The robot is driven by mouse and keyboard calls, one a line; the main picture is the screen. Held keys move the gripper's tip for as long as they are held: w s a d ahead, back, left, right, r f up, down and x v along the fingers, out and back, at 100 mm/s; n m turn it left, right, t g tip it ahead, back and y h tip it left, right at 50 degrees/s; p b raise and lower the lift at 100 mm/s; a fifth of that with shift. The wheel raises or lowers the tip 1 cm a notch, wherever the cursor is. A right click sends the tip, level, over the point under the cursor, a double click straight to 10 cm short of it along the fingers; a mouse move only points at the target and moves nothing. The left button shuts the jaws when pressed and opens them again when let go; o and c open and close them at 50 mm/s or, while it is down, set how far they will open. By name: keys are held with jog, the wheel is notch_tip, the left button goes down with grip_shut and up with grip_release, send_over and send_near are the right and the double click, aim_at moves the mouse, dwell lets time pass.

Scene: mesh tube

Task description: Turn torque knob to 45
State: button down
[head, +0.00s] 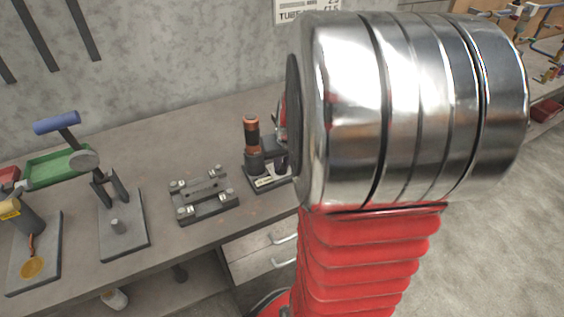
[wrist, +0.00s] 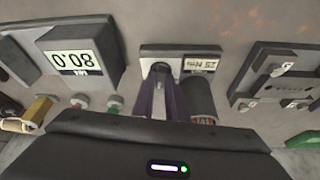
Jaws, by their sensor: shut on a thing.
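The torque device (wrist: 150,50) is at the top middle of the wrist view, with a small upside-down display that seems to read 25 Nm (wrist: 201,64). My gripper (wrist: 161,84) reaches down to it, its two purple-grey fingers shut on the dark round knob (wrist: 160,68). The fingers and shadow partly hide the knob, so its pointer cannot be read. A dark cylinder (wrist: 199,97) stands just right of the fingers. In the head view the device (head: 262,185) sits on the bench beside my arm, which covers the knob and most of my gripper.
A box with a larger upside-down display (wrist: 72,58) stands left of the device in the wrist view. A grey clamp fixture (head: 203,195) is left of the device in the head view. Further left is a stand with a blue handle (head: 57,122). Bare bench (head: 165,145) lies behind.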

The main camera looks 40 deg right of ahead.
jog(key=shift+w+a+m+g+h, duration=0.15)
jog(key=shift+m+h, duration=0.15)
jog(key=shift+m, duration=0.55)
jog(key=shift+m+g+h, duration=0.15)
jog(key=shift+m+h, duration=0.15)
jog(key=shift+m, duration=0.95)
jog(key=c, duration=1.8)
grip_release()
jog(key=shift+o, duration=0.2)
jog(key=v, duration=1.3)
jog(key=shift+r, duration=0.4)
jog(key=shift+w+a, duration=0.1)
jog(key=shift+a, duration=0.05)
jog(key=shift+c, duration=0.4)
